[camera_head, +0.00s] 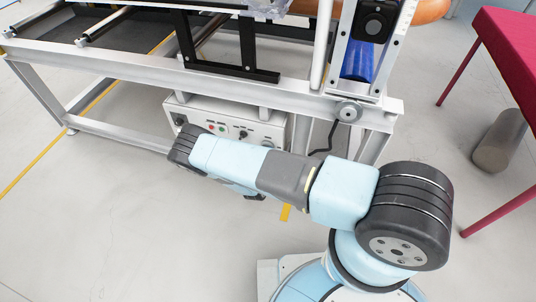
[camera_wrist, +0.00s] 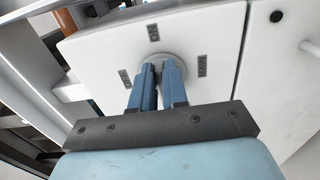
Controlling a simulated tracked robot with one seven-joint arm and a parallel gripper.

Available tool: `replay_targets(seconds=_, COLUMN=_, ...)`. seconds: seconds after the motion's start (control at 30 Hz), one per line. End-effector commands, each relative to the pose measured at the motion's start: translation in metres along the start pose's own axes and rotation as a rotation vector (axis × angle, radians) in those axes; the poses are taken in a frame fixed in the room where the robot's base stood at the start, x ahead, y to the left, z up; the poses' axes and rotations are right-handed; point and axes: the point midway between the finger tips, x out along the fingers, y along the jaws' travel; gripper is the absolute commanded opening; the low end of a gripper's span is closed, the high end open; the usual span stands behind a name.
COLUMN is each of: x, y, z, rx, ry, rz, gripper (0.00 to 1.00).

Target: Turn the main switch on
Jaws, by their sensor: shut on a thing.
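The main switch (camera_wrist: 162,56) is a round grey knob on a white panel in the wrist view. Dark labels surround it: one above reads like ON, one on the left like OFF, and one on the right like MAIN. My gripper (camera_wrist: 160,76) has its two blue fingers closed on the knob, with only a narrow gap between them. The fingers hide most of the knob, so its exact angle is hard to tell. In the head view a white control box (camera_head: 269,132) sits under the metal frame, partly hidden by my arm; my fingers do not show there.
The grey metal frame (camera_head: 120,68) runs above and around the control box. A black cable (camera_head: 331,138) hangs to the right of the box. A red-covered table (camera_head: 510,50) and a grey cylinder (camera_head: 499,142) are at the right. The floor in front is clear.

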Motion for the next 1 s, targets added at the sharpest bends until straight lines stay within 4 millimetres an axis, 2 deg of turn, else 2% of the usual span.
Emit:
replay_targets(seconds=0.07, x=-0.002, y=-0.004, z=0.003, rx=-0.003, ry=-0.004, rz=-0.009, gripper=0.0)
replay_targets(seconds=0.1, x=-0.002, y=-0.004, z=0.003, rx=-0.004, ry=-0.004, rz=-0.009, gripper=0.18)
replay_targets(seconds=0.33, x=-0.001, y=-0.002, z=0.002, rx=-0.003, ry=-0.003, rz=-0.006, gripper=0.39)
replay_targets(seconds=0.67, x=-0.005, y=-0.001, z=0.001, rx=-0.002, ry=-0.001, rz=-0.003, gripper=0.39)
replay_targets(seconds=0.77, x=-0.015, y=-0.002, z=0.001, rx=-0.003, ry=0.0, rz=-0.004, gripper=0.39)
replay_targets(seconds=1.0, x=-0.06, y=-0.002, z=0.0, rx=-0.004, ry=0.0, rz=-0.005, gripper=0.39)
